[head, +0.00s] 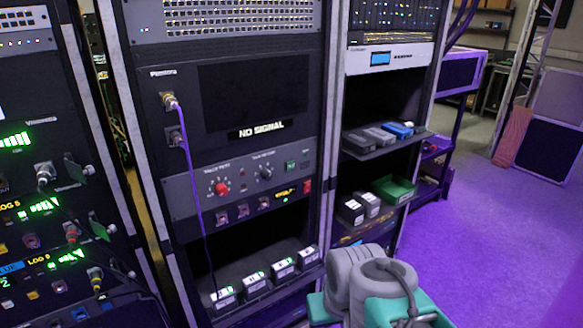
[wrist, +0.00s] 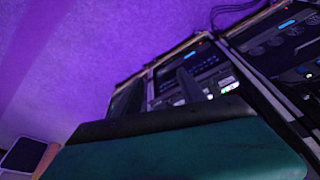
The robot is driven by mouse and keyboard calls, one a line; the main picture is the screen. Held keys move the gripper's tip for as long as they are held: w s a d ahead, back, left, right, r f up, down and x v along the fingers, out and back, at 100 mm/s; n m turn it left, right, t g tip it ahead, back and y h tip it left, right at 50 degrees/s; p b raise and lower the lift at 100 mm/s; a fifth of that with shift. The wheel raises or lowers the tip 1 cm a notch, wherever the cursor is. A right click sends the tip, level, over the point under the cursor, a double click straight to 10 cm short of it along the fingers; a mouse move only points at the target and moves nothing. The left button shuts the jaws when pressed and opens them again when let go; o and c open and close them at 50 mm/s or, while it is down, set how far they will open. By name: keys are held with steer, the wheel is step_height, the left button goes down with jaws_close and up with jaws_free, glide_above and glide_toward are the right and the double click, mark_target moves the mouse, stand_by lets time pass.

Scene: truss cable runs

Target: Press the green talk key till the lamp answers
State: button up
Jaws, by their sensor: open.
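A green square key (head: 290,166) sits on the grey control panel (head: 240,182) of the middle rack, right of a black knob. I take it as the talk key; its label is too small to read. Which lamp belongs to it I cannot tell. My arm, grey and teal, shows at the bottom right of the head view, below and right of the panel; its jaws are hidden there. In the wrist view my gripper (wrist: 160,88) shows as two dark fingers, apart and empty, with tilted racks beyond. I cannot make out the green key there.
A red knob (head: 221,188) and a red switch (head: 307,186) share the panel. A purple cable (head: 190,170) hangs down the rack's left side. Right of it, shelves hold small boxes and a green bin (head: 394,189). Open purple-lit floor (head: 480,230) lies to the right.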

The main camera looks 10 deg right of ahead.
jaws_close()
stand_by(0.3)
stand_by(1.2)
